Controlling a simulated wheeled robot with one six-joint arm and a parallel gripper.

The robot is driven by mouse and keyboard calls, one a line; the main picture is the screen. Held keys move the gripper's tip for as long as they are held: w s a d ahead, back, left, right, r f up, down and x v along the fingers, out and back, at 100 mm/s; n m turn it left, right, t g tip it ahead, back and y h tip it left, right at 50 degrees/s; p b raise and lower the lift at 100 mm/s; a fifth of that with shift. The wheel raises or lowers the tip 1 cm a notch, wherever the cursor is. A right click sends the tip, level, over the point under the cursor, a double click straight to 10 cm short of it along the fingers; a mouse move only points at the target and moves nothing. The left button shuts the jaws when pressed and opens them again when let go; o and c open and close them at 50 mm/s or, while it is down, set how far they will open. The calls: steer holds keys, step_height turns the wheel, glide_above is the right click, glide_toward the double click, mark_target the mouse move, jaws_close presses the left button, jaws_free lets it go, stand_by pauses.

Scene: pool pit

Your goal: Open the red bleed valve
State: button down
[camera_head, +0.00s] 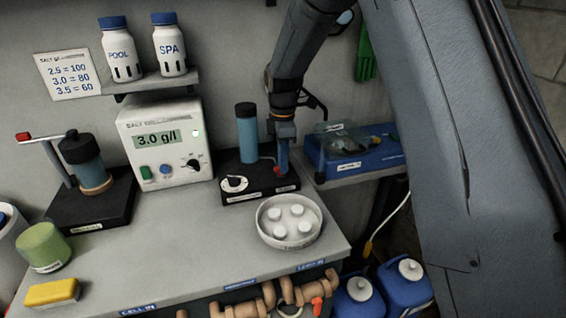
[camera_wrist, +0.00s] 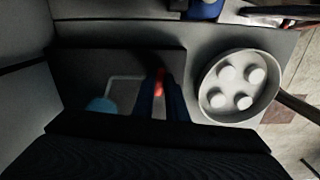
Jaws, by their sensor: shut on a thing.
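The red bleed valve (camera_head: 277,170) is a small red piece at the right side of a black base (camera_head: 262,186), beside a blue cylinder with a dark cap (camera_head: 247,130). My gripper (camera_head: 282,160) points down onto it from above. In the wrist view my gripper (camera_wrist: 160,92) has its two dark blue fingers on either side of the red valve (camera_wrist: 159,81), shut on it. The fingers hide most of the valve, so I cannot tell how far it is turned.
A white dish with several white tablets (camera_head: 264,232) stands close in front of the base. A white meter reading 3.0 g/l (camera_head: 165,112) stands to the left. A blue case (camera_head: 362,155) is at the right. A pump with a red-tipped lever (camera_head: 85,165) stands at far left.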

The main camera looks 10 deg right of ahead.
steer(key=shift+w+a+r+n, duration=0.1)
steer(key=shift+n, duration=0.5)
steer(key=c, duration=1.8)
jaws_free()
steer(key=shift+o, duration=0.2)
steer(key=shift+r+b, duration=1.15)
steer(key=shift+r, duration=2.7)
steer(key=s+d+f+m, duration=0.2)
steer(key=s+d+m, duration=0.2)
steer(key=s, duration=0.5)
steer(key=s+d+f+m, duration=0.3)
steer(key=s+d+m, duration=0.1)
steer(key=s+m, duration=0.5)
steer(key=s+d+f+m+t, duration=0.1)
steer(key=s+d+f+m, duration=0.1)
steer(key=s+d+m, duration=0.2)
steer(key=s+m, duration=0.3)
steer(key=s, duration=0.2)
steer(key=shift+f, duration=0.4)
